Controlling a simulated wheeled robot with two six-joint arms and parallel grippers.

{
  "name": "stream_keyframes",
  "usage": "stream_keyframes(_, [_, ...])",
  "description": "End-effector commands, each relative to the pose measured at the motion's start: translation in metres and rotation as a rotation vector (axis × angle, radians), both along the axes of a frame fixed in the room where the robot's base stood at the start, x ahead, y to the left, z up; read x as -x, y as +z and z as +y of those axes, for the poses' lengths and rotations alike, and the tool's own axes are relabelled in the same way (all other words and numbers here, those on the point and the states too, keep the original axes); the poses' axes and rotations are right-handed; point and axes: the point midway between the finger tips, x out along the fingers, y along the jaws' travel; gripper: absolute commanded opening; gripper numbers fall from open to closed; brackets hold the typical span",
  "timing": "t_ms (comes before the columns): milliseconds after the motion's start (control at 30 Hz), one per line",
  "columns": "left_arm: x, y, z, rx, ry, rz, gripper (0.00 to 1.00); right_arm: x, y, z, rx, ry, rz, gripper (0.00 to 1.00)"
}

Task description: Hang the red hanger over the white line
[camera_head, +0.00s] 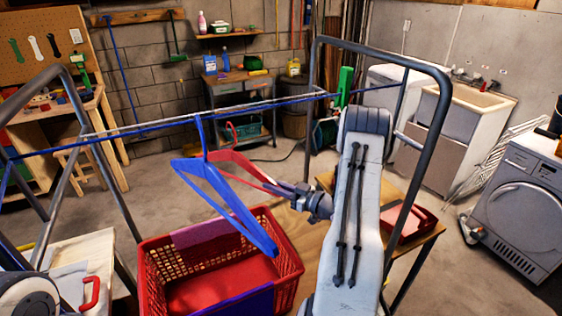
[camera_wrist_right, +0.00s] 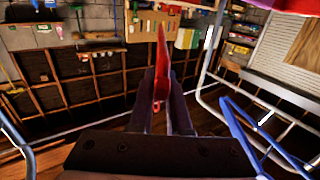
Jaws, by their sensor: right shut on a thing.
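My right gripper (camera_head: 284,188) is shut on the red hanger (camera_head: 236,160), holding it in the air by its right end. In the right wrist view the red hanger (camera_wrist_right: 161,70) stands between the two fingers (camera_wrist_right: 166,112). Its hook (camera_head: 231,130) shows just below the white line (camera_head: 150,126) in the head view, apart from it in the picture. The white line runs across the frame beside a blue line (camera_head: 45,149). A blue hanger (camera_head: 230,205) hangs from the lines, overlapping the red hanger's left part. My left gripper is not in view.
A red basket (camera_head: 287,262) stands below the hangers. Grey frame posts (camera_head: 435,130) hold the lines at both sides. The blue hanger (camera_wrist_right: 237,128) is close on the right in the wrist view. A wooden table (camera_head: 318,228) with a red tray (camera_head: 418,222) lies under my right arm.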

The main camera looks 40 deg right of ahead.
Motion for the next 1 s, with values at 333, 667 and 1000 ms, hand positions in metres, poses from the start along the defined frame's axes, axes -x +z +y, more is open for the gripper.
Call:
stream_keyframes(333, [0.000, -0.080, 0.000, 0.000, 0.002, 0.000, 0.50, -0.115, -0.035, -0.129, 0.008, -0.163, -0.008, 0.00])
stream_keyframes(667, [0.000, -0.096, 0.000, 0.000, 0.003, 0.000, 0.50, -0.149, -0.015, -0.163, 0.001, -0.224, -0.002, 0.00])
stream_keyframes(1000, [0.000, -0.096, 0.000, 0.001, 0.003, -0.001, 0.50, -0.148, -0.013, -0.164, 0.001, -0.224, -0.003, 0.00])
